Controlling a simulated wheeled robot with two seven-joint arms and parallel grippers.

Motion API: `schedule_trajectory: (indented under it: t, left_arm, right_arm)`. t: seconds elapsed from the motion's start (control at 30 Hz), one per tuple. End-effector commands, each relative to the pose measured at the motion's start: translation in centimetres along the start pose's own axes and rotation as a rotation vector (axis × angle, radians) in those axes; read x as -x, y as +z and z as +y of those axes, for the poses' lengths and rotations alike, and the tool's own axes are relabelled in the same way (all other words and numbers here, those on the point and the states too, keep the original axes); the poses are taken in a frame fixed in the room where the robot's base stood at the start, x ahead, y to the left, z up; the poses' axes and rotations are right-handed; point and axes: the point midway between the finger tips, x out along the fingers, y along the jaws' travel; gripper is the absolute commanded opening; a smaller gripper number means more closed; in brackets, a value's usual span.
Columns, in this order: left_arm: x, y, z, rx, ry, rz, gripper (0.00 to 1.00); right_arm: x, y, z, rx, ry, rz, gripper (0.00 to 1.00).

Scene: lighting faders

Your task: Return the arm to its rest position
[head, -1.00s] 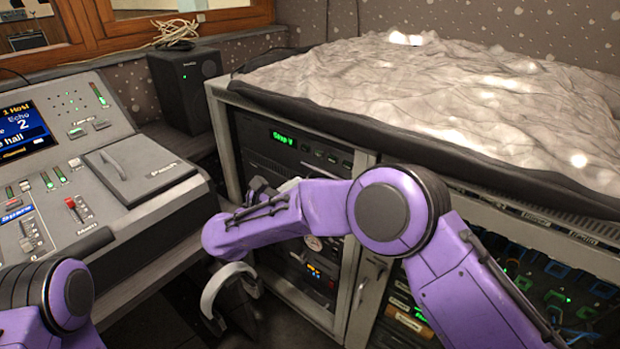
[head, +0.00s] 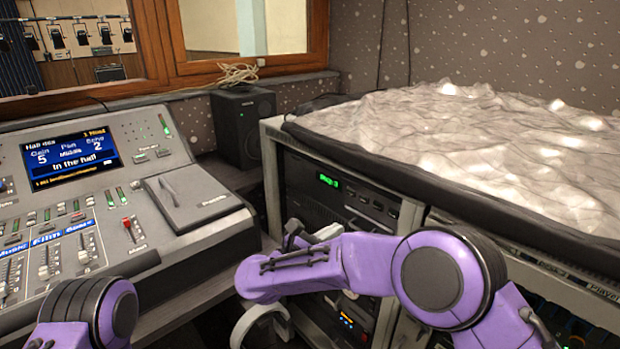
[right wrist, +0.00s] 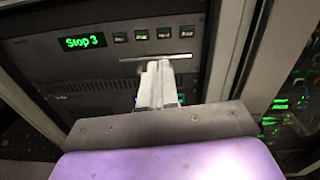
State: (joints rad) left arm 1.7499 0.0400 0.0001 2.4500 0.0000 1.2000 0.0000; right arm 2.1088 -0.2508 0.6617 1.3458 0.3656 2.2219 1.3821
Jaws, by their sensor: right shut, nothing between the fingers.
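My right arm crosses the lower right of the head view, its purple forearm bent in front of the equipment rack (head: 272,172). My right gripper (right wrist: 158,72) is shut and empty in the right wrist view. Its pale fingers lie together, in front of the rack's dark front panel; whether they touch it I cannot tell. In the head view the forearm hides much of that hand. Only part of my left arm shows at the lower left, and its gripper is out of view.
The lighting console (head: 100,215) with its screen and faders stands at the left. A dark speaker (head: 243,125) stands behind it. A crumpled, pale cover (head: 470,150) tops the rack. A wooden window frame (head: 240,66) is behind.

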Motion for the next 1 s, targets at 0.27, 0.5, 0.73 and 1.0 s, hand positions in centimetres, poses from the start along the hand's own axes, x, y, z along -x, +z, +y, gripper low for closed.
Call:
schedule_trajectory:
  t: [0.27,0.5,0.73,1.0]
  left_arm:
    - [1.0,-0.4,-0.1,0.0,0.0,0.0,0.0]
    - [2.8,-1.2,-0.2,0.0,0.0,0.0,0.0]
    - [4.6,-1.9,-0.4,0.0,0.0,0.0,0.0]
    - [6.0,-2.5,-0.6,0.0,0.0,0.0,0.0]
  right_arm:
    - [0.7,-10.7,0.6,1.361,0.477,-0.341,0.0]
    - [2.3,-26.4,-13.1,2.313,0.969,-0.583,0.0]
    - [6.5,-33.0,-31.4,-2.656,-1.532,0.587,0.0]
    - [8.6,-33.2,-41.3,-2.488,-1.627,0.348,0.0]
